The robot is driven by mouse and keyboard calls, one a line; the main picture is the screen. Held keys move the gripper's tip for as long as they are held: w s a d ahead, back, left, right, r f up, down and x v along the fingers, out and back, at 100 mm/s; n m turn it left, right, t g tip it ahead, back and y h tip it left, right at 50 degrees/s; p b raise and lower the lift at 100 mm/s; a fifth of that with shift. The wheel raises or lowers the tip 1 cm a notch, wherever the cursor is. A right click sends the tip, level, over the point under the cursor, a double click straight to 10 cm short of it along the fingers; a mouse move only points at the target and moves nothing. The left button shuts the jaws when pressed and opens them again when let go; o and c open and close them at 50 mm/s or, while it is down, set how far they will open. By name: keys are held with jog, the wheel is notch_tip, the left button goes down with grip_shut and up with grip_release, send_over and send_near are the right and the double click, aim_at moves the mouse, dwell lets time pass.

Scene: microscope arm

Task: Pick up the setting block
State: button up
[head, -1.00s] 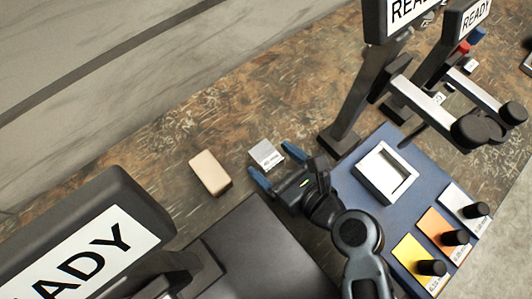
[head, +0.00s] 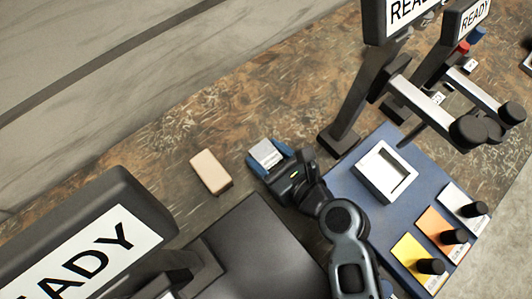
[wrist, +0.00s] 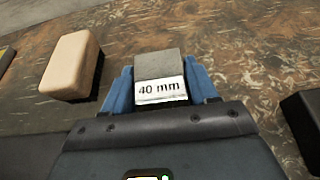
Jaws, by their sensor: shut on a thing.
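The setting block (head: 267,153) is a small grey block with a white label, which reads "40 mm" in the wrist view (wrist: 159,67). It sits between the two blue fingers of my gripper (head: 268,159), one finger on each side. My gripper is shut on it, and the fingers also show in the wrist view (wrist: 161,92). The block appears at or close to the brown speckled worktop; I cannot tell whether it is lifted.
A tan block (head: 210,171) lies just left of my gripper. A blue panel (head: 375,222) with a white square frame (head: 369,183) and coloured plates with black knobs is at right. Dark stands with READY signs (head: 80,262) rise at left and upper right.

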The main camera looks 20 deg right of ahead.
grip_shut()
jog(key=shift+r, duration=0.1)
jog(key=shift+r, duration=0.1)
